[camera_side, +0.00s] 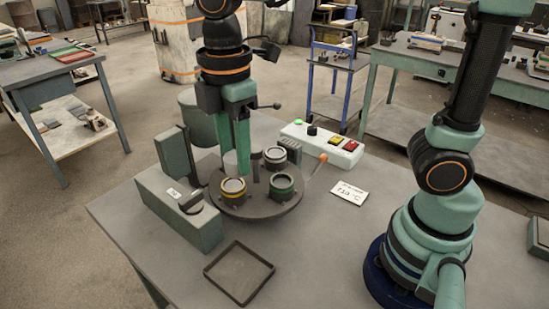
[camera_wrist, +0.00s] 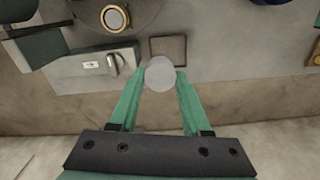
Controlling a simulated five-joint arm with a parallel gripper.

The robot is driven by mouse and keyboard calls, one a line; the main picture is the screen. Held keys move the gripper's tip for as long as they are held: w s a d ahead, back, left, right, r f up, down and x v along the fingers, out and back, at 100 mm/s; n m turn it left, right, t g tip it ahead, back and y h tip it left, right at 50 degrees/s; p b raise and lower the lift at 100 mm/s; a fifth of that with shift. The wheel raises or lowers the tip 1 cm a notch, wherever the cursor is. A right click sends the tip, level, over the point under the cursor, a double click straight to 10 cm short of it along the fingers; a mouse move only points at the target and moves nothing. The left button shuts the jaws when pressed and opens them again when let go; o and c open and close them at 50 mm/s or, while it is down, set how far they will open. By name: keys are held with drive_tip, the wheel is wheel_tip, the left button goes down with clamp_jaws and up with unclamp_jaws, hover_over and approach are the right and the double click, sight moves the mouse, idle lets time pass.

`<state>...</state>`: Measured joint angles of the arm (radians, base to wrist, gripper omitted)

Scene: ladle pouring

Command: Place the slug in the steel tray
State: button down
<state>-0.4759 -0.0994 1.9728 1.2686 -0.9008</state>
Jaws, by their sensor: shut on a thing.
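The slug (camera_wrist: 160,82) is a pale grey round piece. My gripper (camera_wrist: 159,84) has its two green fingers shut on it, one on each side, in the wrist view. In the side view my gripper (camera_side: 238,165) points down in front of or over the round turntable, its height hard to tell. The steel tray (camera_side: 264,283) is a shallow, dark square that looks empty, at the front of the table.
The dark turntable (camera_side: 259,211) carries several cups, among them a yellow-ringed cup (camera_side: 233,188) and a green-ringed cup (camera_side: 283,184). A green-grey block (camera_side: 178,212) stands left of it. A control box (camera_side: 322,146) and a white card (camera_side: 349,193) lie right. Table right of the tray is clear.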

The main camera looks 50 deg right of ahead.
drive_tip(key=a+f, duration=0.1)
drive_tip(key=f, duration=0.5)
drive_tip(key=s+a+f, duration=0.1)
drive_tip(key=a+f, duration=0.1)
drive_tip(key=f, duration=0.3)
drive_tip(key=s+a+f, duration=0.1)
drive_tip(key=f, duration=0.5)
drive_tip(key=shift+s+a+f, duration=0.1)
drive_tip(key=shift+a+f, duration=0.05)
drive_tip(key=shift+f, duration=2.5)
drive_tip(key=shift+f, duration=0.15)
drive_tip(key=shift+c, duration=1.8)
unclamp_jaws()
